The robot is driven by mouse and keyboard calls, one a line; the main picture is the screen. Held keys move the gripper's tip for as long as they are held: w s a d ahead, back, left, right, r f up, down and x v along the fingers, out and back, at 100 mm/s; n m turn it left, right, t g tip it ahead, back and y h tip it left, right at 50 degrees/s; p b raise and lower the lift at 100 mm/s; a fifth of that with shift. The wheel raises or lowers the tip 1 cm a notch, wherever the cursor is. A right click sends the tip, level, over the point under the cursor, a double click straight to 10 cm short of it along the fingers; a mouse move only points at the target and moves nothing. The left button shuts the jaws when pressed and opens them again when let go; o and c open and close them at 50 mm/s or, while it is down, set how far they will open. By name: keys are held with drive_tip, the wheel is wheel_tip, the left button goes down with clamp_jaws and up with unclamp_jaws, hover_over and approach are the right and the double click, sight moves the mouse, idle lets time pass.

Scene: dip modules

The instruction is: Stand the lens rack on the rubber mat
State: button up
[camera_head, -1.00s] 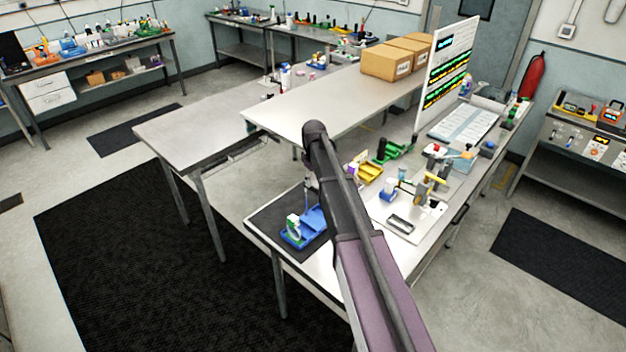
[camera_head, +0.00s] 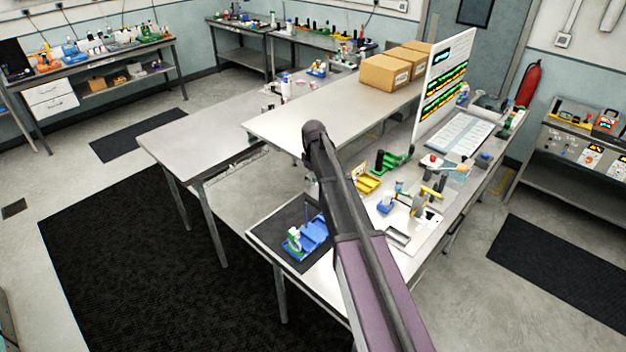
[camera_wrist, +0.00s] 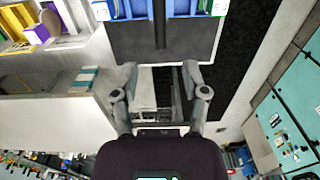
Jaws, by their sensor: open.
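A dark rubber mat (camera_head: 268,228) lies on the near left end of the front bench. A blue rack-like piece (camera_head: 314,234) with white and green parts stands on it, partly behind my arm. I cannot tell for sure whether this is the lens rack. In the wrist view the mat (camera_wrist: 125,42) lies beyond the fingers, and the blue piece (camera_wrist: 182,7) is cut off by the top edge. My gripper (camera_wrist: 160,76) is open and empty, apart from the blue piece. In the head view my arm hides the gripper.
A yellow tray (camera_head: 367,185), a green holder (camera_head: 392,160) and a small blue-and-white container (camera_head: 386,204) stand farther along the bench. A sign board (camera_head: 445,80) rises behind them. Cardboard boxes (camera_head: 385,73) sit on the back table, whose near part is clear.

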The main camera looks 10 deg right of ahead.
idle(0.7)
drive_tip(key=s+m, duration=0.7)
drive_tip(key=s, duration=2.2)
wheel_tip(320, 180, down, 18)
drive_tip(key=b, duration=1.8)
